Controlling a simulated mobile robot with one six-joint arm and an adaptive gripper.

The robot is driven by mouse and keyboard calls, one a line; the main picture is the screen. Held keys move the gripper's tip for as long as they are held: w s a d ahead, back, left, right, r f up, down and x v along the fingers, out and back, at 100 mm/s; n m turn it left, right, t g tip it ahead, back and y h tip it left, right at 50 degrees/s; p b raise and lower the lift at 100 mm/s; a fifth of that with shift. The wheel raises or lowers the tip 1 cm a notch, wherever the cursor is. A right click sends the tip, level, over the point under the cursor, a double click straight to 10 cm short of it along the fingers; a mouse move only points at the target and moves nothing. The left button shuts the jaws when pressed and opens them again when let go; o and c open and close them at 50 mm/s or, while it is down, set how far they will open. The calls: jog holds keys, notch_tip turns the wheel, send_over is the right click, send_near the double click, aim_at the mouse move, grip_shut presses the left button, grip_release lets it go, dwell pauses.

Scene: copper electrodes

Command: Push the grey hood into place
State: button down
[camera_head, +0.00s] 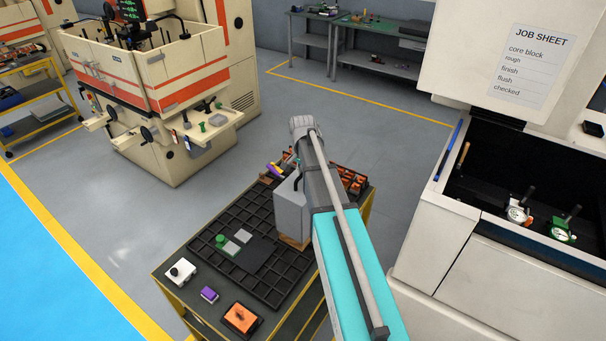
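A pale grey box-shaped piece (291,210), which looks like the grey hood, stands upright on the cart, close to the left side of my arm. A brown block (293,242) shows under its lower edge. My arm covers its right side, so I cannot tell how it is seated. My arm reaches up from the bottom right, with a grey joint at the top of its visible part. My gripper does not show.
The cart (172,298) carries a black grid tray (212,262), a white part (181,272), a purple block (209,294) and an orange box (241,319). Orange parts (352,180) lie behind my arm. A cream machine (455,235) stands close on the right. Open floor (130,215) lies left.

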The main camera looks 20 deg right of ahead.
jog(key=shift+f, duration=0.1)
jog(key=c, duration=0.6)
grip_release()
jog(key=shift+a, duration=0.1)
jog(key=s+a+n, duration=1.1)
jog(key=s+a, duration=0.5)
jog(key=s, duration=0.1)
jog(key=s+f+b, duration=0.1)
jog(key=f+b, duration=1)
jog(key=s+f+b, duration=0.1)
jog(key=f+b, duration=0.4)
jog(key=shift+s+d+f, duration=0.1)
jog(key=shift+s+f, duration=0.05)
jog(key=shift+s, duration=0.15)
